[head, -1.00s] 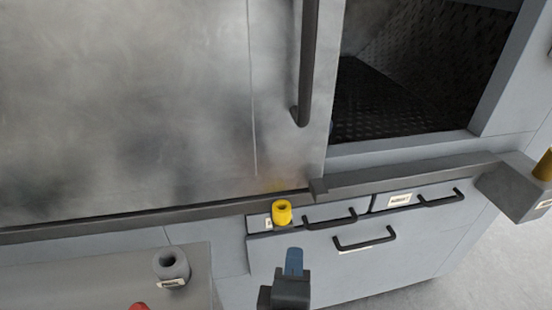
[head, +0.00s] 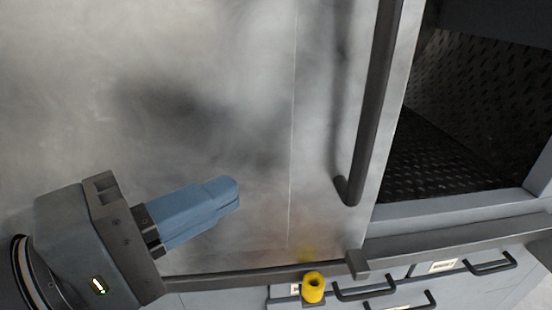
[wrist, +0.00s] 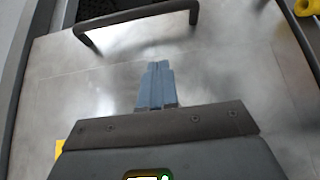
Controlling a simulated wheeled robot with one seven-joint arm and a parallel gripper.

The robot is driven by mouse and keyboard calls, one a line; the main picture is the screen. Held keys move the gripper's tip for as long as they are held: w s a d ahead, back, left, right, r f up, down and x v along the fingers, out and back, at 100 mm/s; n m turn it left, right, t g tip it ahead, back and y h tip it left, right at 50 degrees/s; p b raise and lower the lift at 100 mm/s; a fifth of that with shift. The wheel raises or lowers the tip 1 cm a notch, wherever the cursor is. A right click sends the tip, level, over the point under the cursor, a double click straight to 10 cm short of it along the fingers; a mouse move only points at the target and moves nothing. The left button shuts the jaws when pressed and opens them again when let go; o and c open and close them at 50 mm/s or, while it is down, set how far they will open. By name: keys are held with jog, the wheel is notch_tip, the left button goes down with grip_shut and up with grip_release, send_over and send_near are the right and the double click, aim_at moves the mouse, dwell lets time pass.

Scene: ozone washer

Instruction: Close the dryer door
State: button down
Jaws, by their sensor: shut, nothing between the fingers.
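The dryer door (head: 230,100) is a large brushed-metal sliding panel that fills the left and middle of the head view. It covers most of the front, and a dark opening (head: 455,130) shows to its right. Its long dark bar handle (head: 374,100) stands upright near its right edge. In the wrist view the door (wrist: 80,90) fills most of the picture, and the handle (wrist: 140,13) lies across the top. My gripper (head: 232,190) has blue fingers, shut and empty. It is in front of the door, left of the handle and apart from it. It also shows in the wrist view (wrist: 157,66).
A dark rail (head: 450,238) runs along the door's bottom, with a small block (head: 357,264) at the door's lower right corner. A yellow knob (head: 313,287) and drawers with dark handles (head: 366,291) are below. The dark interior has a textured floor.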

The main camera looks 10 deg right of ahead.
aim_at(286, 167)
jog(key=shift+s+d+b+x, duration=0.25)
jog(key=shift+s+b+x, duration=0.3)
jog(key=shift+x, duration=1.5)
jog(key=shift+s+d+b+x, duration=0.25)
jog(key=shift+b+x, duration=0.5)
jog(key=shift+x, duration=1.35)
jog(key=shift+s+d+b+x, duration=0.2)
jog(key=shift+s+b+x, duration=0.4)
jog(key=shift+x, duration=1.45)
jog(key=shift+w+d, duration=0.1)
jog(key=shift+w, duration=0.1)
